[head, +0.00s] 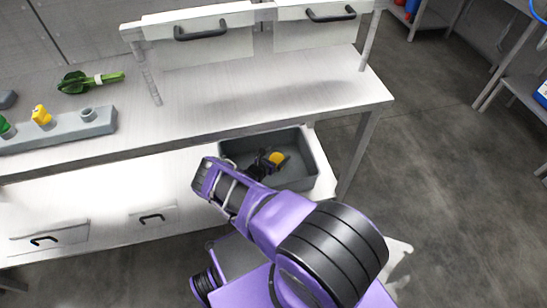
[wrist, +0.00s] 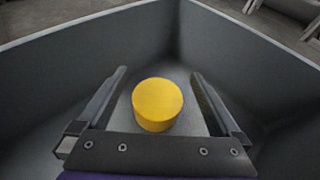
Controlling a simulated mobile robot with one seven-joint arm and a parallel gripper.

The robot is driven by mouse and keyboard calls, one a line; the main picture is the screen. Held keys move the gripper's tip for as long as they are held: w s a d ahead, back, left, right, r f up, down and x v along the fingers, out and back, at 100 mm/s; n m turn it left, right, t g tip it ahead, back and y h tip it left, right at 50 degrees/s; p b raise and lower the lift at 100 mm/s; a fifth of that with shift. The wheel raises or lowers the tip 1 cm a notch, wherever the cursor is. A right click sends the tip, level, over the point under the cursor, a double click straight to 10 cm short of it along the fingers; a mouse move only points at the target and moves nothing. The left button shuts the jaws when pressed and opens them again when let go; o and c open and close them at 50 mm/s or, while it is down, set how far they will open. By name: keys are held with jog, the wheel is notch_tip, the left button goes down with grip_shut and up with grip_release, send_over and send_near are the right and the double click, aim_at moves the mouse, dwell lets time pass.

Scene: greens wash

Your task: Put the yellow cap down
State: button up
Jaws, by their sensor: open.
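The yellow cap (wrist: 157,103) is a short round cylinder inside a dark grey bin, near the bin's far corner in the wrist view. It also shows in the head view (head: 277,158). My gripper (wrist: 159,80) is open, with one finger on each side of the cap and a visible gap to both. In the head view my gripper (head: 268,163) reaches down into the grey bin (head: 306,187). Whether the cap rests on the bin floor is hard to tell.
The bin sits at the right end of the lower shelf (head: 95,190). On the steel table (head: 235,95) above are leafy greens (head: 88,82) and a grey block (head: 65,132) with a yellow piece (head: 41,115) and a green piece (head: 5,127). Open floor lies to the right.

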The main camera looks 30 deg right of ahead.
jog(key=shift+a+r, duration=0.1)
jog(key=shift+r, duration=0.4)
jog(key=p+v, duration=0.3)
jog(key=v, duration=0.9)
